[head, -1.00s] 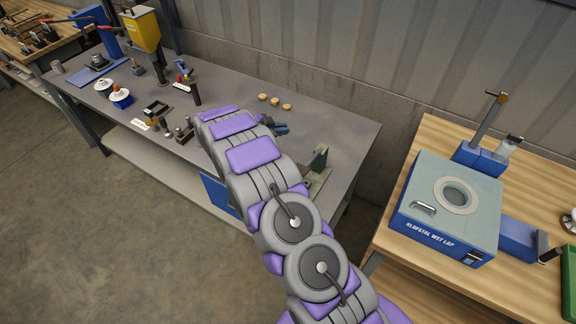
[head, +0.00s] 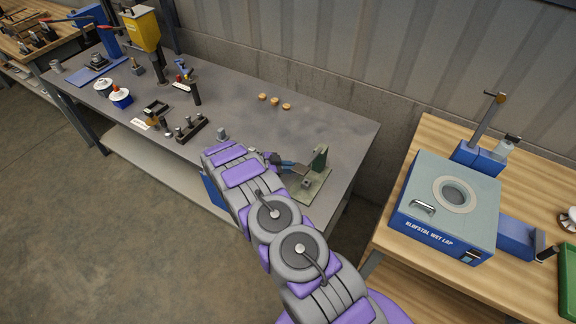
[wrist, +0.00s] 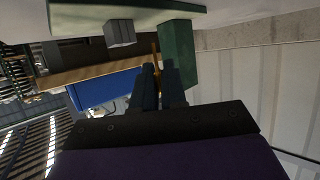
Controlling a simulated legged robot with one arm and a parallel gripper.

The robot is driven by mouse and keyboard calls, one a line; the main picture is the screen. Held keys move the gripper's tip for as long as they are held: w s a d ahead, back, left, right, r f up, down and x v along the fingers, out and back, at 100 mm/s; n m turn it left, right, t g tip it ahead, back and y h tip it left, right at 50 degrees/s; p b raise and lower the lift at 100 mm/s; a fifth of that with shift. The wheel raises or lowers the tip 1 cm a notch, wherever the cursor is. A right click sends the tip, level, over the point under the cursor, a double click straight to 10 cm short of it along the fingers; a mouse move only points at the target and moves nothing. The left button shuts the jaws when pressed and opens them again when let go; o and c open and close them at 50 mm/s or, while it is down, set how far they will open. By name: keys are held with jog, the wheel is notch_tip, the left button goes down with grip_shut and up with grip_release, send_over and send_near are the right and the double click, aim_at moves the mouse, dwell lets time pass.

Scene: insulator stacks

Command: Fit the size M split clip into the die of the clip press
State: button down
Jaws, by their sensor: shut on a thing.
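The clip press (head: 319,162) stands at the near right end of the grey bench, a dark green upright on a pale green base. A small grey block, seemingly its die (head: 307,183), sits on the base. In the wrist view, which is upside down, the die (wrist: 120,33) and the green upright (wrist: 178,55) show at the top. My gripper (head: 297,166) is beside the press, left of the upright. Its dark fingers (wrist: 162,80) are shut on a thin brass-coloured piece, seemingly the split clip (wrist: 155,50), apart from the die. Most of the clip is hidden by the fingers.
Three orange-brown rings (head: 274,101) lie at the back of the bench (head: 335,125). A dark rack with pegs (head: 187,130) and a small grey cylinder (head: 221,134) stand left of my arm. A wooden table with a blue-grey lapping machine (head: 450,205) stands at right.

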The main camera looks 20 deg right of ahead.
jog(key=shift+s+d, duration=1)
jog(key=shift+s+d+b, duration=0.15)
jog(key=shift+s+d, duration=0.4)
jog(key=shift+s, duration=0.2)
jog(key=shift+s+d+b, duration=0.15)
jog(key=shift+s+d, duration=0.35)
jog(key=shift+s, duration=0.25)
jog(key=shift+f, duration=1.25)
jog(key=c, duration=1.1)
grip_release()
jog(key=p+v, duration=0.1)
jog(key=v, duration=1.6)
jog(key=shift+a, duration=0.2)
